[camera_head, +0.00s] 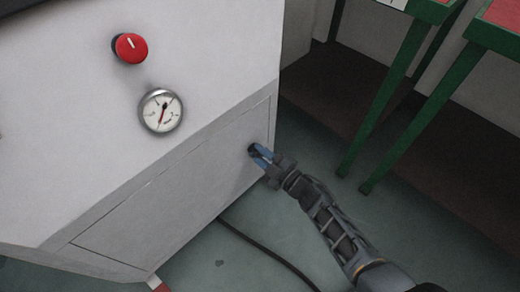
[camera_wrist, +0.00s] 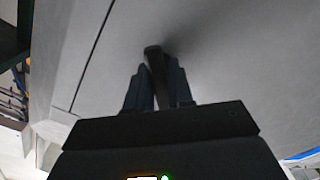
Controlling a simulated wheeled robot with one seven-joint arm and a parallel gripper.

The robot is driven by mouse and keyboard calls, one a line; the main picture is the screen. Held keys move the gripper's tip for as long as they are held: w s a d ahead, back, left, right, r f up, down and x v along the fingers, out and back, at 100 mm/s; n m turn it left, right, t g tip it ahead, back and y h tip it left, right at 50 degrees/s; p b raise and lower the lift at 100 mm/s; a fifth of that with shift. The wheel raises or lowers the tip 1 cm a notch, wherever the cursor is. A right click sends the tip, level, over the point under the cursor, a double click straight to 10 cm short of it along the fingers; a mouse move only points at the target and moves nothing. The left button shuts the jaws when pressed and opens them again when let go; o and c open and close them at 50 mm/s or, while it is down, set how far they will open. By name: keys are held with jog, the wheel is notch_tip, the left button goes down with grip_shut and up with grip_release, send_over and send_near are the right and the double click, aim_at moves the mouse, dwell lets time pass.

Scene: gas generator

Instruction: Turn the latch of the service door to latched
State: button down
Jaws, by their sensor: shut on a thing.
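The service door (camera_head: 170,197) is a grey panel low on the front of the white generator housing, and it sits flush in its frame. The latch (camera_head: 252,150) is a small dark knob near the door's right edge. My gripper (camera_head: 261,154) reaches it from the lower right, with its blue-tipped fingers at the knob. In the wrist view my gripper (camera_wrist: 158,88) has a finger on each side of the dark latch handle (camera_wrist: 153,54), shut on it. The handle is nearly upright in that view, tilted slightly. Its lower part is hidden between the fingers.
A red knob (camera_head: 131,48) and a round gauge (camera_head: 161,111) are on the housing above the door. A dark cable (camera_head: 266,253) lies on the green floor below. Green table legs (camera_head: 392,105) stand to the right of my arm. Floor between them and the housing is open.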

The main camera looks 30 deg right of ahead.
jog(key=m+p, duration=0.2)
jog(key=m, duration=0.3)
jog(key=shift+m, duration=0.3)
jog(key=shift+m+p, duration=0.6)
jog(key=shift+m, duration=1.2)
jog(key=c, duration=1.1)
grip_release()
jog(key=p+v, duration=0.2)
jog(key=v, duration=0.6)
